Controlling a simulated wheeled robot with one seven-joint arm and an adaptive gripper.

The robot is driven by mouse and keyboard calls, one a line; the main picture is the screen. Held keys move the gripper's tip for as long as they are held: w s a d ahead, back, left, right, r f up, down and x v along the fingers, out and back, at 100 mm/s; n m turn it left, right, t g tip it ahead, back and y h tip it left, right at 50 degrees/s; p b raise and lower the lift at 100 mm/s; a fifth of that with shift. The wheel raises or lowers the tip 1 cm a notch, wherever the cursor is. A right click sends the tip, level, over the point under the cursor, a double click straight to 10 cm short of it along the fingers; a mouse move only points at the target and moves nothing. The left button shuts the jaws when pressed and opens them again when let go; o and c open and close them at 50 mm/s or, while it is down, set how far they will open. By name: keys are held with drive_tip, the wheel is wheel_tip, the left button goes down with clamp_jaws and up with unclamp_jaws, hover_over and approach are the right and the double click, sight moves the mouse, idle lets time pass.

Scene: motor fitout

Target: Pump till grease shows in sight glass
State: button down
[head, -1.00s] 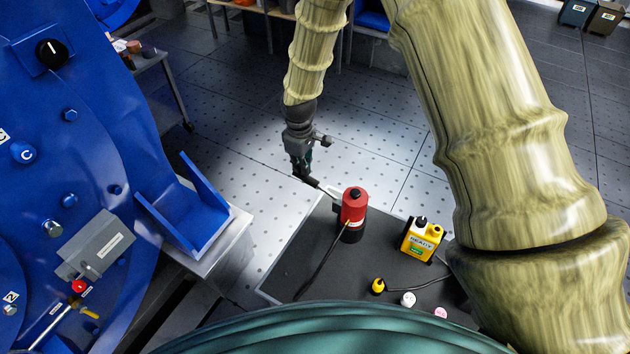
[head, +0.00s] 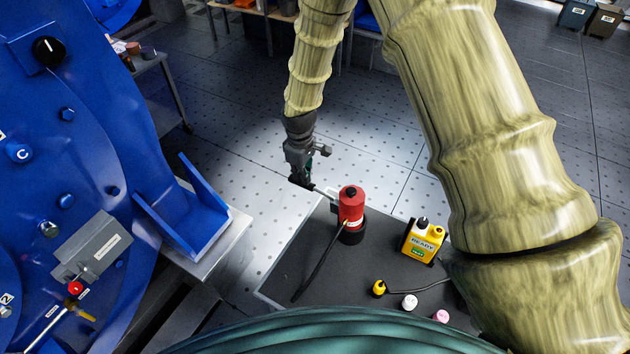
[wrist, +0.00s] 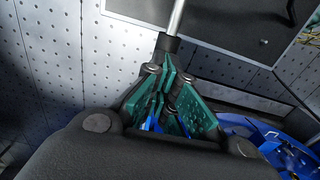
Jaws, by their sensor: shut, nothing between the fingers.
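A red grease pump (head: 351,205) with a black base stands on the dark grey bench top. Its thin metal lever (head: 326,192) sticks out to the left, towards my gripper (head: 302,181). My gripper is shut with nothing between its fingers, at the lever's outer end. In the wrist view the lever (wrist: 176,18) ends in a black grip (wrist: 167,43) right at the fingertips (wrist: 166,72); I cannot tell whether they touch. A black hose (head: 318,262) runs from the pump over the bench. I cannot make out a sight glass on the blue motor (head: 70,160).
A yellow "READY" container (head: 423,240) stands right of the pump. A small yellow-and-black item (head: 379,288), a white cap (head: 410,301) and a pink cap (head: 441,316) lie in front. A blue bracket (head: 187,205) is at the left.

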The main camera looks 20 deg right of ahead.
wheel_tip(320, 180, up, 11)
drive_tip(key=p, duration=0.7)
idle(0.6)
drive_tip(key=shift+f, duration=0.1)
drive_tip(key=s+d+f+m, duration=0.2)
drive_tip(key=s+f, duration=0.5)
drive_tip(key=s, duration=0.3)
drive_tip(key=s+d+f+m+b, duration=0.1)
drive_tip(key=s+d+f+m, duration=0.1)
drive_tip(key=s+f, duration=0.5)
drive_tip(key=s+d+f+m+b, duration=0.1)
drive_tip(key=s+f, duration=0.6)
drive_tip(key=s, duration=0.8)
drive_tip(key=shift+s+d+f+m+y, duration=0.15)
drive_tip(key=shift+d+m, duration=0.2)
drive_tip(key=shift+m, duration=0.3)
drive_tip(key=shift+s+d+f+m+y, duration=0.15)
drive_tip(key=shift+d+m, duration=0.15)
drive_tip(key=shift+m, duration=1.25)
drive_tip(key=s, duration=0.2)
drive_tip(key=s+d, duration=0.1)
drive_tip(key=s, duration=0.2)
drive_tip(key=s+d, duration=0.1)
drive_tip(key=s, duration=0.1)
drive_tip(key=shift+s+b, duration=0.2)
drive_tip(key=shift+b, duration=0.15)
drive_tip(key=shift+w, duration=0.1)
